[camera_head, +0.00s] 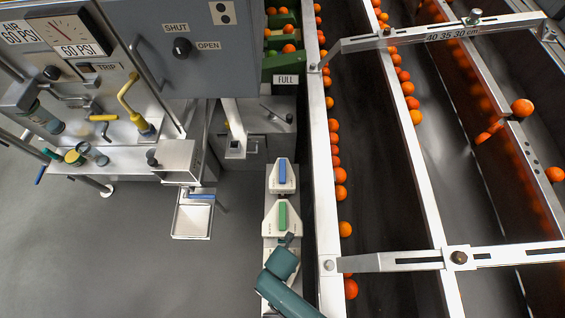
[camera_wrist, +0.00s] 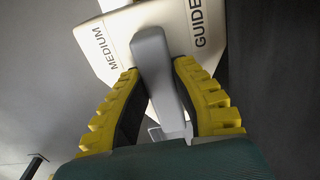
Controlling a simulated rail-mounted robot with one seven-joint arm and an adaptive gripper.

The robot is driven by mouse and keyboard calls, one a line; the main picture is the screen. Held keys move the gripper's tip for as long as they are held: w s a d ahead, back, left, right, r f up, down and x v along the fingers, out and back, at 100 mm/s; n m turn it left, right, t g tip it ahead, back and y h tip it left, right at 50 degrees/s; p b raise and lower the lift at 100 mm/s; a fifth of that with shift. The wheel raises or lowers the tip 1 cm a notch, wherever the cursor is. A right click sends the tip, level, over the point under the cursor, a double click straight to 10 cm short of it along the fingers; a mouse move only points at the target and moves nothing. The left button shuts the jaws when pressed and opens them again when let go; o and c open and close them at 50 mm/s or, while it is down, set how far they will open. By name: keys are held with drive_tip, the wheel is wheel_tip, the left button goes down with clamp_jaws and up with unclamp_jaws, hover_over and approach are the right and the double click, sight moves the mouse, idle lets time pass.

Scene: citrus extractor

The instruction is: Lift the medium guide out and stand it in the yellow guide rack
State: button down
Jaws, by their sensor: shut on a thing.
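The medium guide (camera_wrist: 118,40) is a cream-white block lettered MEDIUM and GUIDE in the wrist view. A grey upright bar (camera_wrist: 152,70) stands out from it. My gripper (camera_wrist: 155,85), with yellow ribbed fingers and dark pads, is shut on this grey bar. In the head view my gripper (camera_head: 287,240) is at the near end of a white piece with a green marking (camera_head: 282,215). Its lettering is too small to read there. My teal arm hides what lies nearer. I cannot make out a yellow guide rack in either view.
A similar white piece with a blue marking (camera_head: 282,176) lies just behind. A conveyor with oranges and a long metal rail (camera_head: 325,180) runs close on the right. A control panel (camera_head: 180,50) and small metal tray (camera_head: 192,220) are at left. Grey floor lies open at lower left.

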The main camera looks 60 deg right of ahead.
drive_tip(key=shift+f+b, duration=0.5)
drive_tip(key=shift+f, duration=0.25)
drive_tip(key=c, duration=0.9)
unclamp_jaws()
drive_tip(key=shift+c, duration=0.2)
drive_tip(key=shift+r, duration=0.1)
wheel_tip(320, 180, up, 12)
